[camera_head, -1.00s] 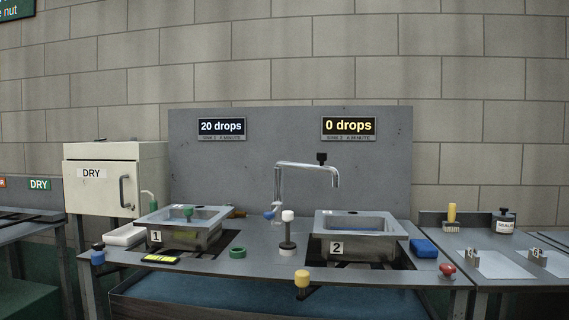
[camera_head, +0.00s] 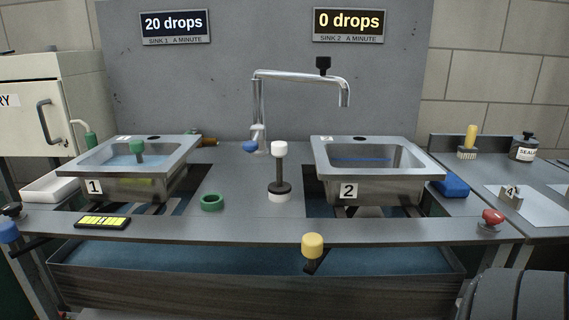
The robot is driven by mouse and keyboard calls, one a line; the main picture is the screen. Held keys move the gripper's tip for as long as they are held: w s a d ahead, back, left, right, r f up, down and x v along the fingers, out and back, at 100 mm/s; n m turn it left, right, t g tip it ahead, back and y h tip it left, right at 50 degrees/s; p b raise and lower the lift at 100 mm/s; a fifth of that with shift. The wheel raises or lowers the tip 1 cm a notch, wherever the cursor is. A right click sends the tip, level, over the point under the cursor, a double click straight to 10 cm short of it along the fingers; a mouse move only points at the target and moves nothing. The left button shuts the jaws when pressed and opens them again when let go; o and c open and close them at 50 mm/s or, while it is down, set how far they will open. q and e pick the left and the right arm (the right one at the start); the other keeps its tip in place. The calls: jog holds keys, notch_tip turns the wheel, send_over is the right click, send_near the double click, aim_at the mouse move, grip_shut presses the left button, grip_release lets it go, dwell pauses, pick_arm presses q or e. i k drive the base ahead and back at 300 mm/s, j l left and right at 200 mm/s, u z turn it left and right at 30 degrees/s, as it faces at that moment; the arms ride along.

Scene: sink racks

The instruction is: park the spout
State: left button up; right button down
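The chrome spout (camera_head: 300,76) rises between the two sinks at the back of the bench. Its arm points right and its downturned end hangs over the left part of sink 2 (camera_head: 435,172). A black knob (camera_head: 323,65) sits on top of the spout arm near its outer end. A blue-tipped lever (camera_head: 249,150) is at the spout's base. Sink 1 (camera_head: 75,168) is on the left, with a green-topped plug or knob (camera_head: 137,147) in it. Neither gripper is in view; a dark part at the lower right seems to be mine.
The displays read 20 drops for sink 1 (camera_head: 175,26) and 0 drops for sink 2 (camera_head: 349,24). Yellow (camera_head: 313,246) and red (camera_head: 492,217) knobs are along the front edge.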

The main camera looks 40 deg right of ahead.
aim_at(322, 63)
jog(key=i+j, duration=0.15)
jog(key=j, duration=0.2)
jog(key=i+j, duration=0.15)
jog(key=j, duration=0.2)
jog(key=i+j, duration=0.15)
jog(key=j, duration=0.2)
jog(key=i+j, duration=0.2)
jog(key=j, duration=0.2)
jog(key=i+j, duration=0.15)
jog(key=j, duration=0.2)
jog(key=i+j, duration=0.15)
jog(key=j, duration=0.2)
jog(key=z, duration=0.05)
